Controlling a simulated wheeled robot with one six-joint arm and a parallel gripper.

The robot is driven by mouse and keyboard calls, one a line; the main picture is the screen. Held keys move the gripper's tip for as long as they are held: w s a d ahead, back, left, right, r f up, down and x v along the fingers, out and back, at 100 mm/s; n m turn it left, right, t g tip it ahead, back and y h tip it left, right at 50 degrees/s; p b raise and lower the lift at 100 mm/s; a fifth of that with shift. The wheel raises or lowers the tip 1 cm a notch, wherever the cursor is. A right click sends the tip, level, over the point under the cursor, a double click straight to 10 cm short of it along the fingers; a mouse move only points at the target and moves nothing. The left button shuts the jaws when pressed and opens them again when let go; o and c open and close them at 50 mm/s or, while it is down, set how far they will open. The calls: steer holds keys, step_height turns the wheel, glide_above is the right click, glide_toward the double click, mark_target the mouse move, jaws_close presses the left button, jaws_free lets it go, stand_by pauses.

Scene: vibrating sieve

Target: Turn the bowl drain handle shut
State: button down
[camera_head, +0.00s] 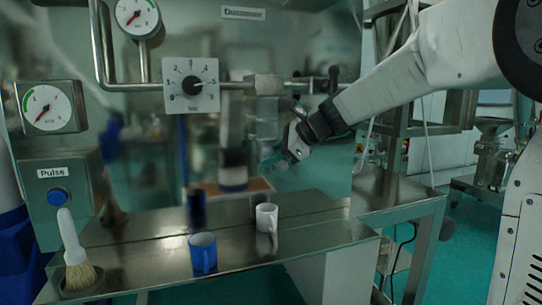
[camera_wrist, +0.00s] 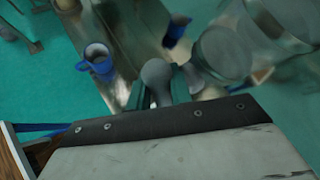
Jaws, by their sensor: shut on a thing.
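My gripper (camera_head: 272,162) reaches in from the right, in front of the steel back panel and above the bench. In the wrist view my gripper (camera_wrist: 157,96) is shut on the grey, round-ended drain handle (camera_wrist: 157,74), which stands between its two fingers. In the head view the fingers and wrist largely cover the handle, and its exact angle cannot be told. In the wrist view, blurred round metal bodies lie to the right of the fingers; I cannot tell which is the bowl.
A blue mug (camera_head: 203,254), a white mug (camera_head: 267,218) and a dark blue cup (camera_head: 196,209) stand on the steel bench (camera_head: 130,270). A brush (camera_head: 76,255) stands at the front left, below the Pulse button (camera_head: 58,197). A dial (camera_head: 191,85) and gauges are on the panel.

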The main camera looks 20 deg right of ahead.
steer(key=h, duration=0.2)
steer(key=n+h, duration=0.1)
steer(key=h, duration=0.1)
steer(key=shift+a+f+n+g, duration=0.15)
steer(key=shift+a+n+g, duration=0.05)
steer(key=shift+n+g, duration=0.1)
steer(key=shift+f+n+h, duration=0.15)
steer(key=shift+n+h, duration=0.2)
steer(key=shift+h, duration=0.6)
steer(key=shift+f+n+h, duration=0.15)
steer(key=shift+n+h, duration=0.2)
steer(key=shift+h, duration=0.6)
steer(key=c, duration=1.6)
jaws_free()
steer(key=v, duration=0.7)
steer(key=shift+r, duration=0.35)
steer(key=shift+s+a, duration=0.1)
steer(key=shift+s, duration=0.05)
